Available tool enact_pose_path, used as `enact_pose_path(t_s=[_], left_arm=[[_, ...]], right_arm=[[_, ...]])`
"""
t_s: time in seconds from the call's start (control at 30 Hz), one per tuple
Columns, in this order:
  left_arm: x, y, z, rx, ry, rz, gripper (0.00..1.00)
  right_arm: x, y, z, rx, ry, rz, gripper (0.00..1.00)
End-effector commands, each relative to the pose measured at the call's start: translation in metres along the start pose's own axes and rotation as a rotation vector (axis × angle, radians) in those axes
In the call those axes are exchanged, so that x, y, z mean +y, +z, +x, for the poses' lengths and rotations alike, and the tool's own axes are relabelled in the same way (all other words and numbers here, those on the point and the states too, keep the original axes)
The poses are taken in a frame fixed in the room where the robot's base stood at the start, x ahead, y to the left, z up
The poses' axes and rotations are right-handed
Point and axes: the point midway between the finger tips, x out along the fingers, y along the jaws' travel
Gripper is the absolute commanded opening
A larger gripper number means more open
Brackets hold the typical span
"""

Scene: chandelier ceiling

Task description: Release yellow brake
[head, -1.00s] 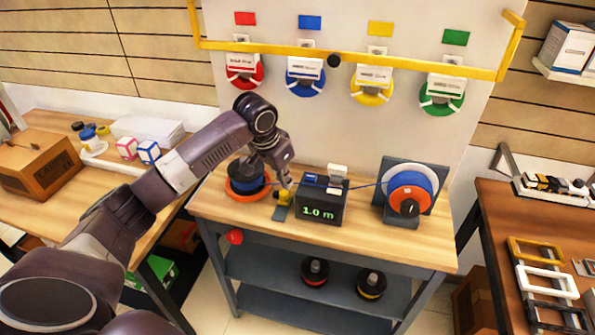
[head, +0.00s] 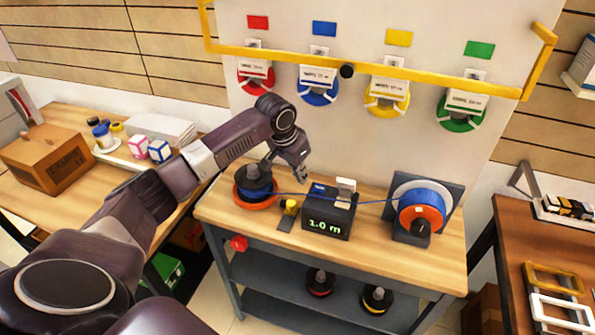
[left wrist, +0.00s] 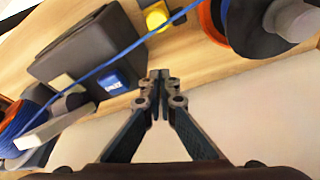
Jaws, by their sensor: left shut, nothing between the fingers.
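The yellow brake (head: 291,205) is a small yellow knob on a dark base plate on the wooden bench, left of the black meter box (head: 327,222) that reads 1.0 m. It also shows in the left wrist view (left wrist: 157,16) at the top, beside the blue line. My left gripper (head: 303,181) is shut and empty, raised above the bench behind the brake and near the meter box. In the left wrist view its closed fingertips (left wrist: 158,76) are apart from the brake. My right gripper is not in view.
A blue line runs from the spool on the orange base (head: 258,187) through the meter box to the orange and blue reel (head: 421,211). A yellow rail (head: 290,51) crosses above. A red knob (head: 239,243) sits at the bench's front left.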

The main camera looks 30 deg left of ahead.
Motion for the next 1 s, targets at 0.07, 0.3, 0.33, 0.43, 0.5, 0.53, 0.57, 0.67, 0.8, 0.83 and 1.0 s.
enact_pose_path(t_s=[0.07,0.3,0.33,0.43,0.5,0.53,0.57,0.67,0.8,0.83,1.0], left_arm=[[0.001,0.0,0.015,-0.003,0.001,-0.002,0.0],[-0.001,0.002,0.055,-0.002,-0.002,0.0,0.0],[-0.002,0.008,0.05,-0.003,-0.004,0.002,0.0],[-0.001,0.02,0.045,-0.002,-0.003,0.003,0.0],[-0.001,0.027,0.044,-0.001,-0.003,0.002,0.0],[-0.001,0.029,0.043,-0.001,-0.003,0.002,0.0],[-0.001,0.032,0.043,-0.001,-0.003,0.002,0.0],[-0.001,0.036,0.042,0.0,-0.002,0.002,0.0],[0.0,0.038,0.042,0.001,-0.002,0.002,0.0],[0.0,0.038,0.042,0.001,-0.002,0.002,0.0],[0.0,0.038,0.043,0.001,-0.002,0.001,0.0]], right_arm=[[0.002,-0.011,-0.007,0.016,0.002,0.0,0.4],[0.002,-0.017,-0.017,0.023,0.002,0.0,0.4],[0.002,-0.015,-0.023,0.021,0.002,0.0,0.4],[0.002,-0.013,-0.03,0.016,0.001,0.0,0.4],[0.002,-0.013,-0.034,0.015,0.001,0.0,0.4],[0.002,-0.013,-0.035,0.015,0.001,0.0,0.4],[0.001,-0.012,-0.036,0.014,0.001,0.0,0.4],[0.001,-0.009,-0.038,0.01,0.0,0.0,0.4],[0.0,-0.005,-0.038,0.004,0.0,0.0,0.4],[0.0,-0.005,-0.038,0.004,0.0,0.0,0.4],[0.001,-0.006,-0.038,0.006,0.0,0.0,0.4]])
